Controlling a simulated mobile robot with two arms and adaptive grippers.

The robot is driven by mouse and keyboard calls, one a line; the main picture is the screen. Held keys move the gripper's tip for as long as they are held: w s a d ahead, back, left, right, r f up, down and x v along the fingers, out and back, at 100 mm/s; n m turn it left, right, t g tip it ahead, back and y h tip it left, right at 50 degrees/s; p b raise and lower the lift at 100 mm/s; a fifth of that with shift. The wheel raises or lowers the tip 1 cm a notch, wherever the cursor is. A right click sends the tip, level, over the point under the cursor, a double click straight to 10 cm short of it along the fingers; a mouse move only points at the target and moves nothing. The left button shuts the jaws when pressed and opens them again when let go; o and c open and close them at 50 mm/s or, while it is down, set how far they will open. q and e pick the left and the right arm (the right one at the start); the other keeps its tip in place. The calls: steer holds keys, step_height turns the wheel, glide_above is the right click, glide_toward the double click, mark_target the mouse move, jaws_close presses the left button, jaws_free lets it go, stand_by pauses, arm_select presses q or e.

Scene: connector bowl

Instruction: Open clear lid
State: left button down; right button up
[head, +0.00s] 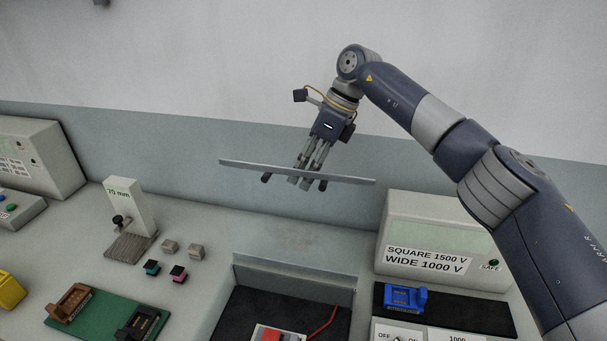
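A long thin grey bar (240,165), which looks like the edge of the raised clear lid, hangs above the back of a recessed black bay (240,312). The lid's clear panel cannot be made out. My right gripper (299,183) points down at the middle of the bar. The bar crosses in front of its fingers, and the finger ends show just below it, close together. Two dark stubs show under the bar on either side. I cannot tell whether the fingers are shut on it. My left gripper is not in view.
A red and white part (271,333) and a red wire (325,322) are in the bay. A labelled box (430,220) and a blue connector (405,297) stand right. A green board (100,322), small blocks (170,246) and a 70 mm gauge (128,205) are left.

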steer(key=v, duration=1)
steer(key=shift+r, duration=0.3)
steer(key=shift+w+d, duration=0.1)
